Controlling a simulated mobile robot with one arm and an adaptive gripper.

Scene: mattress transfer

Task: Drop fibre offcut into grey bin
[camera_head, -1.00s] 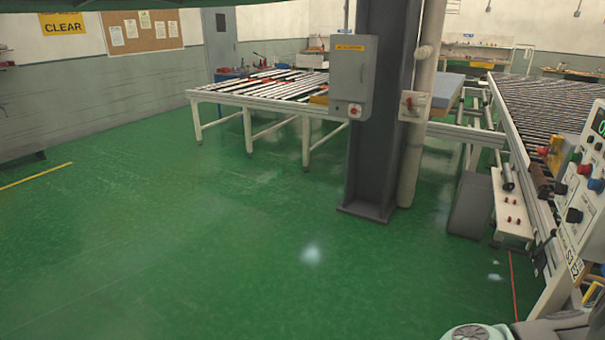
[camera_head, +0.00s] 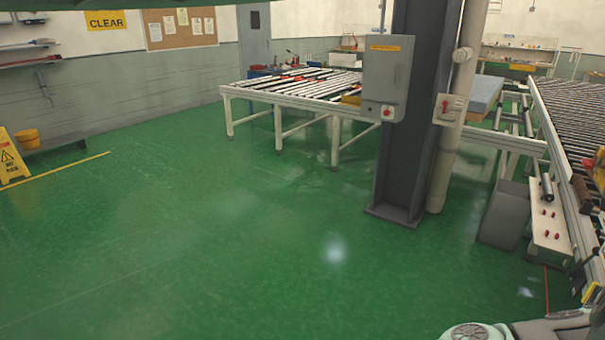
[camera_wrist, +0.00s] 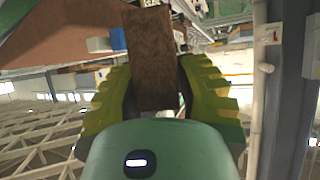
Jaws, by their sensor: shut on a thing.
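My gripper (camera_wrist: 157,88) shows in the wrist view with its yellow-green fingers closed on a brown, flat, fibrous piece, the fibre offcut (camera_wrist: 152,55). The offcut sticks out past the fingers. In the head view a dark grey open-looking box, likely the grey bin (camera_head: 503,216), stands on the green floor to the right of the column, beside the conveyor. Its inside cannot be made out. The gripper and offcut are not in the head view.
A yellow floor sign (camera_head: 12,160) and yellow bucket (camera_head: 27,139) are far left. The floor ahead is clear.

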